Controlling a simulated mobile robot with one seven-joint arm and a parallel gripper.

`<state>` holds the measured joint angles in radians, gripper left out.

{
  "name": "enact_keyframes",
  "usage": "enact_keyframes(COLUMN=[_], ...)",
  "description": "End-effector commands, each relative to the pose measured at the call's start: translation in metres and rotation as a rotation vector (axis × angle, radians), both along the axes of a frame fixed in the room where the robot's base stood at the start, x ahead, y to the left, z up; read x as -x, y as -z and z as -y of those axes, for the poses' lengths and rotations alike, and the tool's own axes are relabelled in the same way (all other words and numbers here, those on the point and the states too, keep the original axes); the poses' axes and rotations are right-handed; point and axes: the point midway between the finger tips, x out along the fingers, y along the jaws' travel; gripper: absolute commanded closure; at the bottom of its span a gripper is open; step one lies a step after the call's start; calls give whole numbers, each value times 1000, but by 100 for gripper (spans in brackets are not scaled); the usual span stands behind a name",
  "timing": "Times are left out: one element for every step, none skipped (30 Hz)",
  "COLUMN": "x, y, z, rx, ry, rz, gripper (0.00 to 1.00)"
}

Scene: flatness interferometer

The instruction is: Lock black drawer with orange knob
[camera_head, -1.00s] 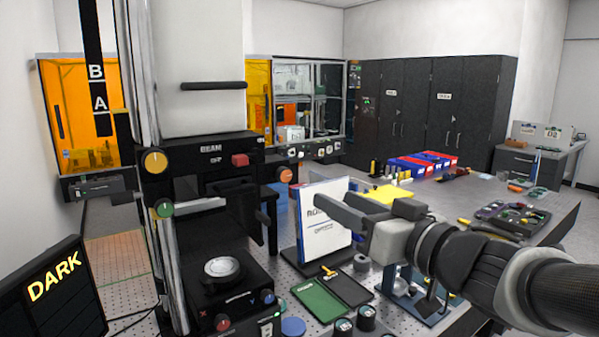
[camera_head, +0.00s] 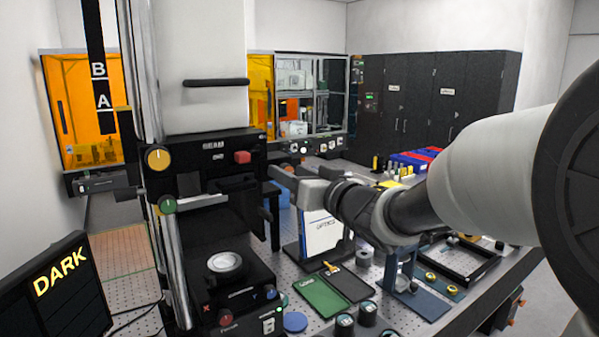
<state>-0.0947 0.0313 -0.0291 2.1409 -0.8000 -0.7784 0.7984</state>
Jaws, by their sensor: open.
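The black drawer (camera_head: 238,222) is a dark box under the BEAM panel of the black instrument on the left. In the earlier frame an orange knob shows at the right end of that panel. Now my gripper (camera_head: 273,180) is at that place, and its fingers hide the knob. The jaws are open with the fingertips at the panel's right edge. I cannot tell whether they touch the knob or stand around it. The drawer's latch is not clear in this view.
A yellow knob (camera_head: 158,158), a green knob (camera_head: 167,204) and a red button (camera_head: 242,157) are on the instrument. A round stage (camera_head: 225,262) sits below the drawer. A white panel (camera_head: 322,235) stands under my arm. A green tray (camera_head: 320,297) lies in front.

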Motion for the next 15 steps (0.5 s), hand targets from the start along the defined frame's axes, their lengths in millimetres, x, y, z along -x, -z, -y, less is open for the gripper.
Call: enact_keyframes(x=[-3, -3, -4, -5, -5, -5, -5, -5, -5, -5, -5, -5, -5, -5, -5], y=[0, 0, 0, 0, 0, 0, 0, 0, 0, 0, 0, 0, 0, 0, 0], z=[-2, -3, -4, -4, -4, -4, -4, -4, -4, -4, -4, -4, -4, -4, -4], rx=[0, 0, 0, 0, 0, 0, 0, 0, 0, 0, 0, 0, 0, 0, 0], ry=[-1, -1, -1, -1, -1, -1, -1, -1, -1, -1, -1, -1, -1, -1, -1], rz=[-1, -1, -1, -1, -1, 0, 0, 0, 0, 0, 0, 0, 0, 0, 0], gripper=[55, 55, 55, 55, 55, 55, 55, 55, 55, 55, 55, 62, 67, 72, 79])
